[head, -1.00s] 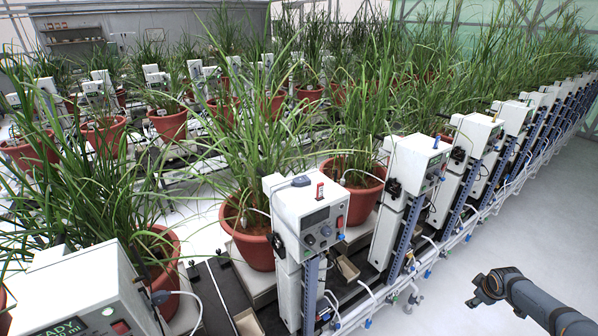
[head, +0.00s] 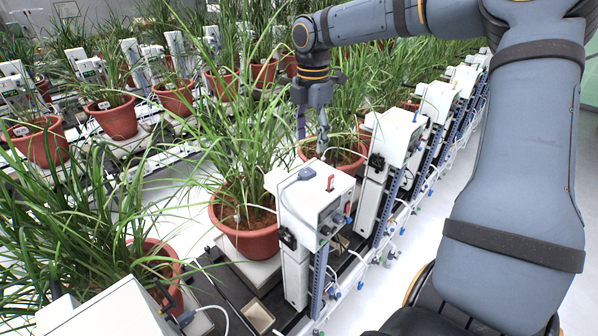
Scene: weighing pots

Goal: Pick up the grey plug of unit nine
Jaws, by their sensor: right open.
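A small grey plug (head: 306,174) with a cable lies on top of the white box of the nearest full unit (head: 312,200). No unit number is readable, so I cannot tell if this is unit nine. A red switch-like piece (head: 330,183) stands on the same top, right of the plug. My right gripper (head: 312,138) points down above and behind this box, fingers apart and empty, in front of the plant leaves. It appears clear of the plug. My left gripper is not in view.
A potted plant (head: 248,236) stands left of the unit, its long leaves reaching up near my gripper. Another white unit (head: 397,138) stands behind to the right. Part of a further unit (head: 108,312) shows at bottom left. The floor aisle is at right.

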